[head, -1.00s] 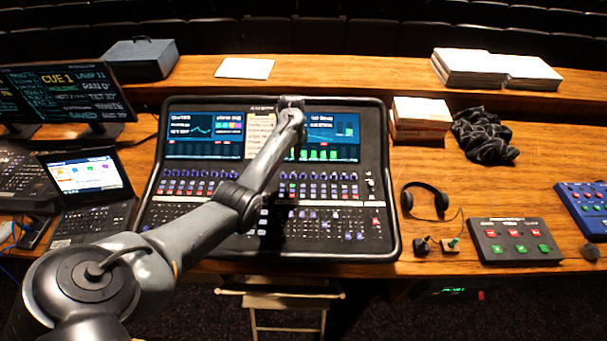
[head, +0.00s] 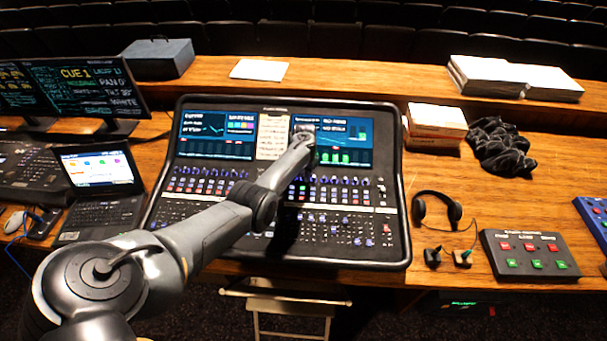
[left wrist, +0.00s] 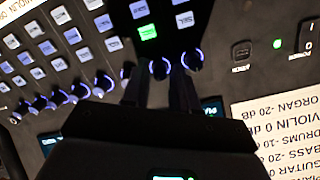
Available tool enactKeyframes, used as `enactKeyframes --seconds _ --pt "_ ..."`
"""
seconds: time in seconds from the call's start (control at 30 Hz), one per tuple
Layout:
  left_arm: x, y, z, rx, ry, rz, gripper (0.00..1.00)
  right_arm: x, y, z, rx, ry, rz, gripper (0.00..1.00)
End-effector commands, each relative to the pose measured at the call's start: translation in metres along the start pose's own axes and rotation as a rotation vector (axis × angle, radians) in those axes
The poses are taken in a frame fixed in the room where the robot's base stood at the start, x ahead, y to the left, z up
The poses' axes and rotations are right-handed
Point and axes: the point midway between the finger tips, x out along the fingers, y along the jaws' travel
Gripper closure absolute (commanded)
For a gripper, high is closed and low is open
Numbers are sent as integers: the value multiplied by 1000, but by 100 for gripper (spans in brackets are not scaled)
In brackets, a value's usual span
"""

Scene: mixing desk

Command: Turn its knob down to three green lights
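The mixing desk (head: 398,200) stands in the middle of the table, with rows of small knobs and buttons below its screens. My left gripper (left wrist: 157,84) is low over the desk; in the head view my own arm hides its fingers. In the left wrist view its two dark fingers are apart, close to a blue-ringed knob (left wrist: 159,68); I cannot tell whether they touch it. Another knob (left wrist: 192,60) sits beside it. A lit green button (left wrist: 148,32) is just above. Green bars (head: 335,157) show on the right screen. My right gripper is out of view.
A white list of instrument levels (left wrist: 285,130) lies on the desk near the gripper; it includes "VIOLIN 0 dB". A laptop (head: 95,170) stands left. Headphones (head: 437,210) and a button box (head: 528,255) lie right. Table around the headphones is partly free.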

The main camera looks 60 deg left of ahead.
Motion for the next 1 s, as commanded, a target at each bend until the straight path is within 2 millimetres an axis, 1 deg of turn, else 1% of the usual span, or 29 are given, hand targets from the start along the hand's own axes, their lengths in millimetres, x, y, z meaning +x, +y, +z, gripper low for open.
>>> enactKeyframes --seconds 0.13,0.17,0.3,0.33,0.67,0.87,1.0 --pt "0 0 0 0 1 0 72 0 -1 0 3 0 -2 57" --pt "0 0 0 0 1 0 75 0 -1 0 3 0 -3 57" --pt "0 0 0 0 1 0 96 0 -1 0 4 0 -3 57" --pt "0 0 0 0 1 0 100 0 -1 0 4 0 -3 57" --pt "-1 0 0 -29 1 3 100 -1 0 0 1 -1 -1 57" --pt "-2 0 0 -123 5 12 100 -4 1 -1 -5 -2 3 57" --pt "-2 0 0 -218 7 22 100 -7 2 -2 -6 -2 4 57"
